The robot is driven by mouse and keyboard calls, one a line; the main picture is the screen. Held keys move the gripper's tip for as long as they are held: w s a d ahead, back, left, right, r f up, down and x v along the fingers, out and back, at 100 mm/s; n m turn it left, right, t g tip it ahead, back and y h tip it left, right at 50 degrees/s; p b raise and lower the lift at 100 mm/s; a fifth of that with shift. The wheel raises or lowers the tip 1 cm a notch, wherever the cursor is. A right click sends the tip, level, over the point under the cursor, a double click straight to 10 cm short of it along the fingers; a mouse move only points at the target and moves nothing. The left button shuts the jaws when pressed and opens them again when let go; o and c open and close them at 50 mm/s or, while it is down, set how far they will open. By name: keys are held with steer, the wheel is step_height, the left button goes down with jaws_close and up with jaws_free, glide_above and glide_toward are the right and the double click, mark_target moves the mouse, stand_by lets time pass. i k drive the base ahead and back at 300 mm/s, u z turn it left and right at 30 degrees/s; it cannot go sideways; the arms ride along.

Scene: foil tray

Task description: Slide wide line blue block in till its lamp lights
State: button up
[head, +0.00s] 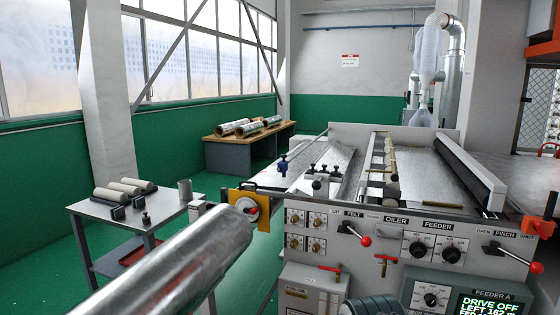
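A small blue block (283,168) with an upright knob sits at the left edge of the shiny metal bed (338,160) of the machine. Several small dark blocks with knobs (323,169) stand in a row to its right, apart from it. A black-knobbed piece (317,185) is nearer the front edge. Lane markings are too small to make out, so I cannot tell which line the blue block is on. I cannot pick out its lamp or whether one is lit. My gripper is not visible in the head view.
A large silver cylinder (165,265) crosses the lower left foreground. A yellow plate (245,204) juts out left of the front panel (385,217), which carries knobs and red-balled levers. A side table (160,209) with rollers stands left. Green floor is open between it and the back bench (235,140).

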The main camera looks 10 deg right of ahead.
mark_target(284, 163)
steer(key=u, duration=1.05)
steer(key=k, duration=0.1)
steer(key=z, duration=1.95)
steer(key=i, duration=0.85)
steer(key=u, duration=0.4)
steer(key=i, duration=0.75)
steer(key=u, duration=0.7)
